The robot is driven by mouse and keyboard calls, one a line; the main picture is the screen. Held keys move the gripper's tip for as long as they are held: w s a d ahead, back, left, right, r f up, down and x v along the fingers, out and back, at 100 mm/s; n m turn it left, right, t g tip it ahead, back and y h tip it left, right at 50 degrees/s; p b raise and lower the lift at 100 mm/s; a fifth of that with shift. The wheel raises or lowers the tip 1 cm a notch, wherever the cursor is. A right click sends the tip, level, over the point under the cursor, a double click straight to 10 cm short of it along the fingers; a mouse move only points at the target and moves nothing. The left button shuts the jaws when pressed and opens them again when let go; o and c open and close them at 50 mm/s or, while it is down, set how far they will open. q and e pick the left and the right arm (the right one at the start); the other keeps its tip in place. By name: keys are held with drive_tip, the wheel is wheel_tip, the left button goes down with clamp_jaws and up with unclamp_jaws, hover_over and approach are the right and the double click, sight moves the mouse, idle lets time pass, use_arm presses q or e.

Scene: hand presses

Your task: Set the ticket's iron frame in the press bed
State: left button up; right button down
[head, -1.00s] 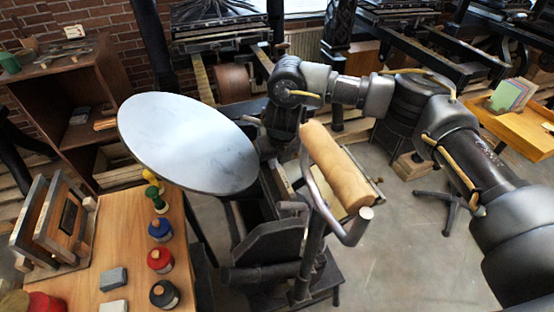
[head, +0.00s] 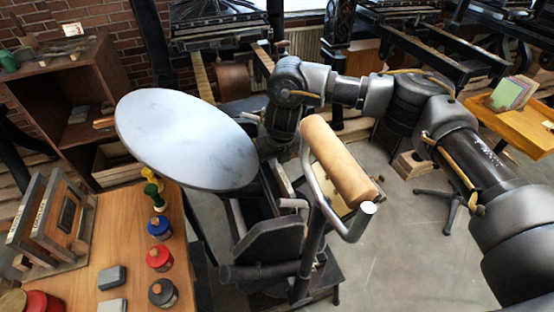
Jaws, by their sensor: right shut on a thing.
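The hand press (head: 268,245) stands in the middle, with a round grey ink disc (head: 185,140) at its upper left and a tan roller (head: 340,160) on the right. My right gripper (head: 276,152) points down over the press bed, behind the disc's right edge and the roller. It is shut on what seems to be the iron frame, but its fingertips and the held piece are mostly hidden. The bed itself is largely hidden too. Two framed pieces stand in a wooden rack (head: 62,220) on the left table. My left gripper is not in view.
The left table (head: 125,250) holds several ink pots, such as a blue one (head: 159,228) and a red one (head: 159,258), and grey blocks (head: 112,277). A curved metal handle (head: 352,228) rises beside the roller. A yellow tray (head: 515,115) is at the right.

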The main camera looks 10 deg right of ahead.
drive_tip(key=shift+f, duration=0.2)
idle(0.8)
drive_tip(key=c, duration=1.3)
unclamp_jaws()
drive_tip(key=shift+o, duration=0.3)
drive_tip(key=shift+r, duration=0.15)
drive_tip(key=shift+w+p+v, duration=0.25)
drive_tip(key=shift+p+v, duration=0.65)
drive_tip(key=shift+v, duration=0.1)
drive_tip(key=shift+w+p+v, duration=0.2)
drive_tip(key=shift+p+v, duration=0.65)
drive_tip(key=shift+v, duration=0.2)
drive_tip(key=shift+r, duration=0.1)
drive_tip(key=w+d+r+p, duration=0.1)
drive_tip(key=d+r+p, duration=0.1)
drive_tip(key=d+r, duration=0.2)
drive_tip(key=d, duration=0.3)
drive_tip(key=shift+w+d, duration=0.25)
drive_tip(key=shift+d, duration=0.1)
